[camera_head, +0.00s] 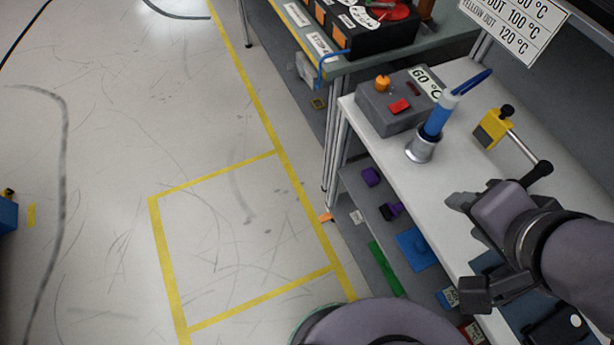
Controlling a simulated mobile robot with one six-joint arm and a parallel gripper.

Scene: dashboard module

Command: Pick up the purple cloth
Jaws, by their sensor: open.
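Two small purple things are on the lower shelf under the white bench. One purple lump (371,176) lies near the shelf's far end, and a purple-and-black item (391,210) lies a little nearer. I cannot tell from this view which, if either, is the cloth. My gripper (468,247) is open and empty, with its fingers pointing left at the bench's front edge. It is to the right of both purple things and apart from them.
A blue item (414,248) and a green strip (386,268) lie on the lower shelf. The white bench (463,150) holds a grey box (393,105), a blue-handled tool (438,117) in a metal cup (420,150) and a yellow clamp (492,128). The floor at left is mostly clear.

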